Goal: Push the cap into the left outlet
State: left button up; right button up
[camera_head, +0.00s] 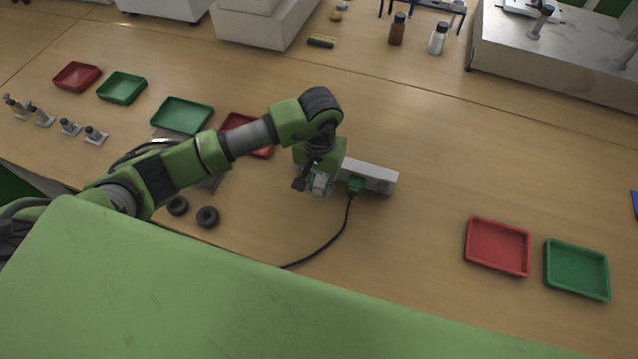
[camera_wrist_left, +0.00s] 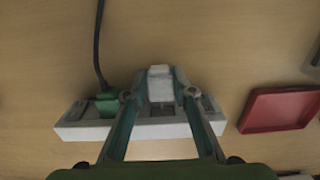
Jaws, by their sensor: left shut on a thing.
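A white power strip (camera_head: 378,176) lies on the table, and it also crosses the wrist view (camera_wrist_left: 205,127). A green plug (camera_head: 355,184) with a black cable sits in it; the plug also shows in the wrist view (camera_wrist_left: 107,103). My left gripper (camera_head: 318,182) points down at the strip's left part and hides it in the head view. In the wrist view its fingers (camera_wrist_left: 160,95) are shut on a light cap (camera_wrist_left: 160,84) over the strip, beside the plug. I cannot tell whether the cap touches the outlet. My right gripper is not in view.
A red tray (camera_head: 497,247) and a green tray (camera_head: 577,269) stand at the right. Several more trays, including a green one (camera_head: 181,115), stand at the left. Two black rings (camera_head: 207,217) lie near the front.

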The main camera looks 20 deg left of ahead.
aim_at(324, 175)
pick_arm(q)
jog(key=shift+b, duration=0.35)
dwell(0.3)
dwell(0.4)
jog(key=shift+b, duration=0.4)
jog(key=shift+w+b, duration=0.65)
jog(key=shift+b, duration=0.1)
dwell(0.6)
jog(key=shift+b, duration=0.8)
dwell(1.0)
jog(key=shift+w+b, duration=0.55)
jog(key=shift+b, duration=0.15)
jog(key=shift+b, duration=0.85)
dwell(1.3)
jog(key=shift+w+b, duration=0.35)
